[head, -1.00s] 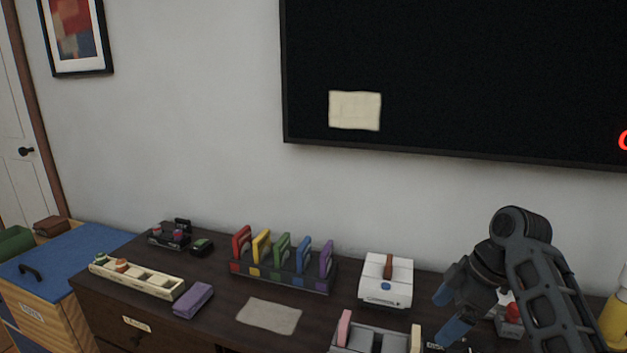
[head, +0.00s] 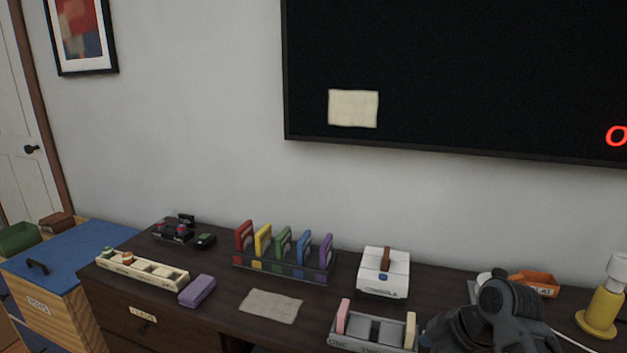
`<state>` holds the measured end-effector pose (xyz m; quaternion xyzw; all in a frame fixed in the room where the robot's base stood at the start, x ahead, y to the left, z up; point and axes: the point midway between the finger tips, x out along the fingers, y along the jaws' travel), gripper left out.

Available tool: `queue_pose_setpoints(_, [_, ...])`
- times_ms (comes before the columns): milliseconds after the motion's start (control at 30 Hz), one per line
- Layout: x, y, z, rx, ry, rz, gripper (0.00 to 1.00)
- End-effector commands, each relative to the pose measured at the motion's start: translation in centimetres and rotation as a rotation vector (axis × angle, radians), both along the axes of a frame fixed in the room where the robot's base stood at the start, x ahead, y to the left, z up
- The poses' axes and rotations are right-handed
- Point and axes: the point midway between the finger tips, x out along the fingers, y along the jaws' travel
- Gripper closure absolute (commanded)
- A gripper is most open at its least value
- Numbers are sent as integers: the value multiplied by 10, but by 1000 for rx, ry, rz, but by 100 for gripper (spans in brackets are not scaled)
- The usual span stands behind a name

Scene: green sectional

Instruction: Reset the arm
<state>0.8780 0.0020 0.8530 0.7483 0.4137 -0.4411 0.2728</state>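My arm (head: 510,312) shows at the lower right of the head view, low in front of the dark dresser top (head: 225,318). Its dark links are folded close together. My gripper's fingers are hidden behind the arm or below the frame's edge, so I cannot see whether they are open or shut, or whether they hold anything.
A grey tray with pink and cream upright pieces (head: 372,338) stands just left of my arm. A white box (head: 384,272), an orange tray (head: 535,283) and a yellow bottle (head: 601,308) stand nearby. A rack of coloured pieces (head: 284,262) is farther left.

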Motion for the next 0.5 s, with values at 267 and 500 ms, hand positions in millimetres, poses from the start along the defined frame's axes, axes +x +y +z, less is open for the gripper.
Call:
queue_pose_setpoints(267, [-61,31,-67,63,-73,-233,5])
queue_pose_setpoints(500, [-132,44,-101,116,-159,-457,5])
